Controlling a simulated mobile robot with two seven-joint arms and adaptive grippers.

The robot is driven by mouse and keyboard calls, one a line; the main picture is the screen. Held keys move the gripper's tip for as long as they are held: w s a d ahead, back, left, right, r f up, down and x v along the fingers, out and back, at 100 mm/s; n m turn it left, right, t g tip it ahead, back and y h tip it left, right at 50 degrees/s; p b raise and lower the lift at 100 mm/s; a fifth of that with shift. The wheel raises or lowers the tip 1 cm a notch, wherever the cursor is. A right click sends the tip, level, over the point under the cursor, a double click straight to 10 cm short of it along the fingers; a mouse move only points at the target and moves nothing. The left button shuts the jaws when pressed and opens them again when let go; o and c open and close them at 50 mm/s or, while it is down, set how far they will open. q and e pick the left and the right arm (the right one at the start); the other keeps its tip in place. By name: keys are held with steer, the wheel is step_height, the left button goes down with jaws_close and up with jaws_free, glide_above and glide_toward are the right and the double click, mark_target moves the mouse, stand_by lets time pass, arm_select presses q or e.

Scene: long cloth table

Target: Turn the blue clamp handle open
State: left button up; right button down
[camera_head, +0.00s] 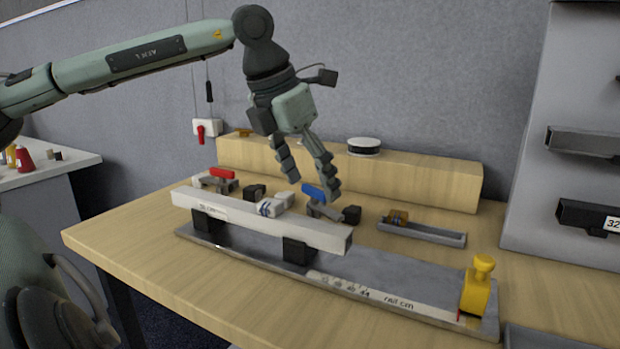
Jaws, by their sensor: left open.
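The blue clamp handle (314,193) belongs to a small metal clamp behind the white rail, near the middle of the table. My left gripper (315,190) comes down from above with its fingers spread apart. One fingertip is just right of the blue handle and overlaps it in the picture; the other is to its upper left. I cannot tell whether either finger touches the handle. A second clamp with a red handle (221,173) stands further left. My right gripper is not in view.
A long white rail (260,222) rests on black blocks over a grey metal base (390,279). A yellow stop (477,287) stands at its right end. A metal tray (421,234) lies behind. A wooden block (420,178) with a round black-and-white item (363,147) lines the back.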

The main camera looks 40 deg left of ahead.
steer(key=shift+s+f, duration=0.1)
arm_select(q)
steer(key=c, duration=1.1)
steer(key=shift+f+n, duration=0.1)
steer(key=shift+n, duration=0.2)
steer(key=shift+c, duration=0.2)
steer(key=n+y+b, duration=0.1)
steer(key=n, duration=0.1)
steer(key=n+b, duration=0.1)
steer(key=n, duration=0.1)
steer(key=shift+d+y+b, duration=0.2)
steer(key=shift+y+b, duration=0.2)
steer(key=o, duration=1.1)
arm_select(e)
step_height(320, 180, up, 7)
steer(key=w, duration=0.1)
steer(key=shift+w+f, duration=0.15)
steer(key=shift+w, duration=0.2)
arm_select(q)
steer(key=shift+o, duration=0.2)
steer(key=v, duration=1.2)
steer(key=shift+w, duration=0.2)
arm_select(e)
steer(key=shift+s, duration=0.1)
